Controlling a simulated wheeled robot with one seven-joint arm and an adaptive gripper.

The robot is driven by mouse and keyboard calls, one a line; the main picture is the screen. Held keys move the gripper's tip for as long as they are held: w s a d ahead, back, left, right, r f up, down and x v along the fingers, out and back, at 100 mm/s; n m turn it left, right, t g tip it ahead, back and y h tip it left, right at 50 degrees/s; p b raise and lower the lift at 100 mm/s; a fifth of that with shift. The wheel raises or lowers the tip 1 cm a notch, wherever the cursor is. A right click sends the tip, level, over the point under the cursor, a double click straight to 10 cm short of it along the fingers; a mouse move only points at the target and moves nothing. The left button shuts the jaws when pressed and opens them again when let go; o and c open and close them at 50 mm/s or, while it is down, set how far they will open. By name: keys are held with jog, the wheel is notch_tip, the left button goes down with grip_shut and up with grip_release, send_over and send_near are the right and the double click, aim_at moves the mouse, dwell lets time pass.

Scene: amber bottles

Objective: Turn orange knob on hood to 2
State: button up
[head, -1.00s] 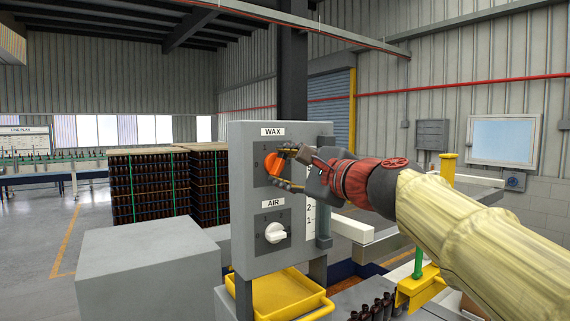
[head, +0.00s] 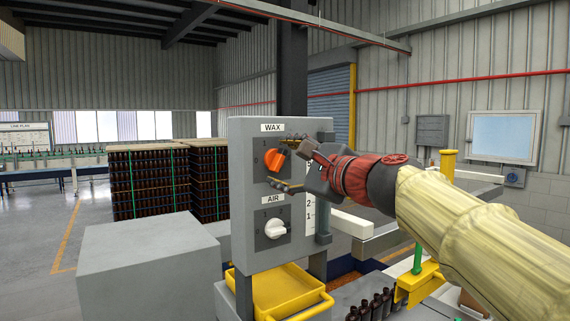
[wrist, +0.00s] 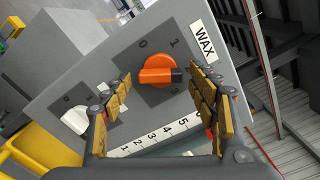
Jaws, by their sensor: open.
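The orange knob (head: 274,160) sits on the grey control panel (head: 245,225) under the WAX label (head: 272,127). In the wrist view the knob (wrist: 158,72) lies between my spread fingers, with clear gaps on both sides. Its dark end points right in that view, towards the WAX label side. The 0 and 1 marks show above it; no 2 mark is visible around the knob, and a finger covers part of the dial there. My gripper (head: 281,166) is open in front of the panel, fingers above and below the knob; it also shows in the wrist view (wrist: 160,92).
A white AIR knob (head: 276,230) is below on the same panel. A numbered scale (wrist: 160,138) runs along the panel's side. A yellow tray (head: 270,293) is underneath, a grey box (head: 145,260) at left, and dark bottles (head: 372,304) at lower right.

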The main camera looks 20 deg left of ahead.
jog(key=shift+d, duration=0.1)
jog(key=v, duration=1.1)
jog(key=shift+s+d, duration=0.25)
jog(key=shift+s, duration=0.1)
notch_tip(320, 180, down, 16)
jog(key=s+d+n+g+h, duration=0.1)
jog(key=s+n+g+h, duration=0.15)
jog(key=n, duration=0.45)
jog(key=s+d+f+n+g+h+b, duration=0.1)
jog(key=s+d+f+n+h+b, duration=0.1)
jog(key=s+d+f, duration=0.5)
jog(key=s+d+f+n+g+h+b, duration=0.1)
jog(key=s+d+f+h+b, duration=0.3)
jog(key=d+f, duration=0.6)
jog(key=s+d+f+n+g+h+b, duration=0.1)
jog(key=s+d+f+n+h+b, duration=0.2)
jog(key=s+d+f, duration=0.6)
notch_tip(320, 180, down, 13)
jog(key=shift+s+d+n+h, duration=0.35)
jog(key=shift+n+h, duration=0.15)
jog(key=shift+h, duration=0.65)
jog(key=shift+g, duration=0.25)
